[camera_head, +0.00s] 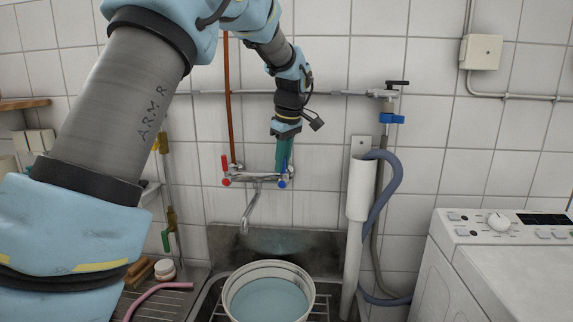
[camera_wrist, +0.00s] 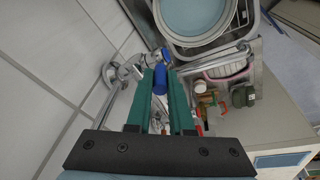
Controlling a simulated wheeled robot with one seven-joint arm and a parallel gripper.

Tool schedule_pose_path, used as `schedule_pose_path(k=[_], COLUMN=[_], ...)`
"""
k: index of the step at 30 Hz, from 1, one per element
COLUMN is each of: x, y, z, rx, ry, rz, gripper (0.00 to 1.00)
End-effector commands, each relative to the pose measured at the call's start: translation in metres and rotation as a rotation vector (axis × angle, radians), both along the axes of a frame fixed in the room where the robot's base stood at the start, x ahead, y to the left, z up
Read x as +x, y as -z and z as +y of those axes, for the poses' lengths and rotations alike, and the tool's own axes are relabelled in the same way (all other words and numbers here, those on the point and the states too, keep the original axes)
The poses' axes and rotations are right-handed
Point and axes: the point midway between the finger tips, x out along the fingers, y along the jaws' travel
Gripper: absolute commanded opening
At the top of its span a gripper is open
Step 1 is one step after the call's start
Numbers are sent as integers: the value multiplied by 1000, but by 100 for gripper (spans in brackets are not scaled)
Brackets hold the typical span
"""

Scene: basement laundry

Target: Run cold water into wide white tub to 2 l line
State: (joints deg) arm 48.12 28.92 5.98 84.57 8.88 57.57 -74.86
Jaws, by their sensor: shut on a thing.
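The wide white tub (camera_head: 230,290) stands in the sink below the spout and holds pale blue water. Its 2 l line cannot be made out. The wall tap has a chrome spout (camera_head: 251,210), a red handle (camera_head: 225,170) on the left and a blue handle (camera_head: 283,182) on the right. No stream can be made out at the spout. My gripper (camera_head: 284,172) reaches down to the blue handle, its green fingers shut on it. In the wrist view, my gripper (camera_wrist: 161,80) has the blue handle (camera_wrist: 160,79) between its fingers. The tub (camera_wrist: 229,21) shows at the top.
The metal sink (camera_head: 222,241) surrounds the tub. A white standpipe with a grey-blue hose (camera_head: 385,200) stands right of it, then a white washing machine (camera_head: 500,270). A pink hose (camera_head: 155,292), brush and small jar lie on the left drainer.

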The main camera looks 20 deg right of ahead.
Motion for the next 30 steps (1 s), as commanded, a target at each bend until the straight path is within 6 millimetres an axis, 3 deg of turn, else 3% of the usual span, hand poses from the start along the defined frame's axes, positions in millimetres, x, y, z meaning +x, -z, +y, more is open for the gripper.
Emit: schedule_pose_path(k=[12, 13, 20, 30], x=[2, 2, 2, 1], y=[0, 0, 0, -5], z=[4, 4, 3, 3], rx=[-44, -44, -44, -45], ry=[-2, -3, -1, -1], rz=[23, 23, 23, 21], gripper=[0, 23, 49, 50])
